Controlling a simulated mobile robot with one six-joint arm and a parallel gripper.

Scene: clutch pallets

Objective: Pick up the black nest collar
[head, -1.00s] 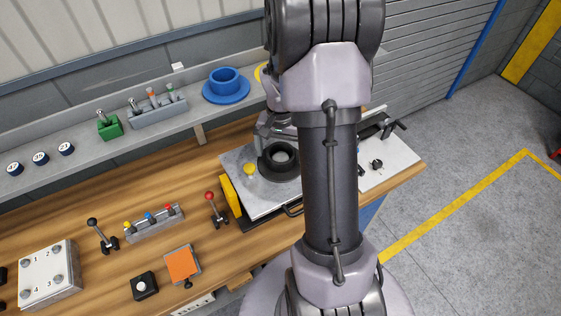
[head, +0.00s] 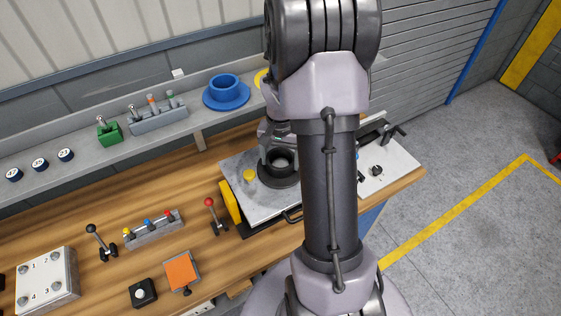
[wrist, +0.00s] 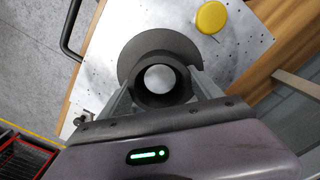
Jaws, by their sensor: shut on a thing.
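The black nest collar (head: 264,176) is a dark ring with a wide round flange, sitting on the light metal plate (head: 237,163) in the head view. In the wrist view the collar (wrist: 130,58) has a pale round disc (wrist: 160,79) showing inside its bore. My gripper (wrist: 160,90) is shut on the collar, one finger on each side of its raised ring. In the head view my gripper (head: 279,156) comes down on the collar from above, and my arm hides part of the plate. I cannot tell whether the collar touches the plate.
A yellow knob (head: 249,175) stands on the plate close left of the collar. A red-topped lever (head: 215,215) stands left of the plate. A blue flanged collar (head: 226,90) sits on the grey shelf behind.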

